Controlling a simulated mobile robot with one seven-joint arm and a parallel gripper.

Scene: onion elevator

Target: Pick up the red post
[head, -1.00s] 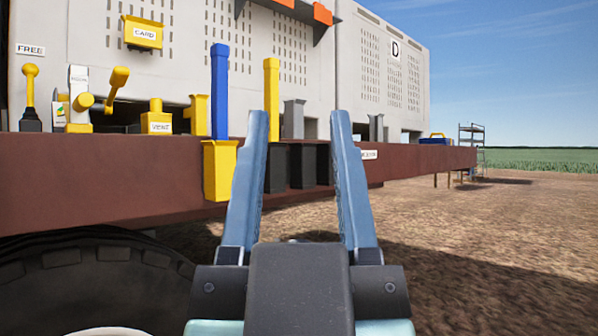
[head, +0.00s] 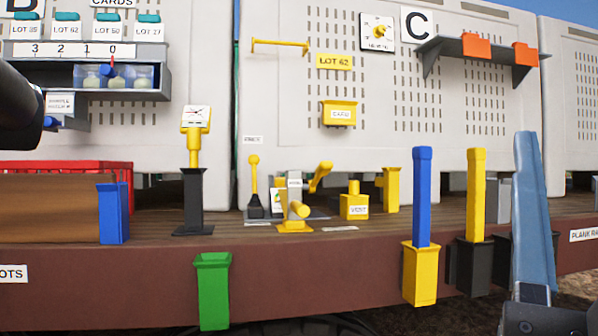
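I see no red post in the head view. A blue post (head: 422,195) stands upright in a yellow holder (head: 420,275) on the front edge of the deck. A yellow post (head: 476,195) stands in a black holder (head: 474,268) to its right. A green holder (head: 213,292) on the deck edge shows no post. The other finger is outside the picture. Nothing is seen held.
The brown deck edge (head: 330,276) runs across the front. A red crate (head: 80,167) is at left. A shelf (head: 440,46) holds orange blocks.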

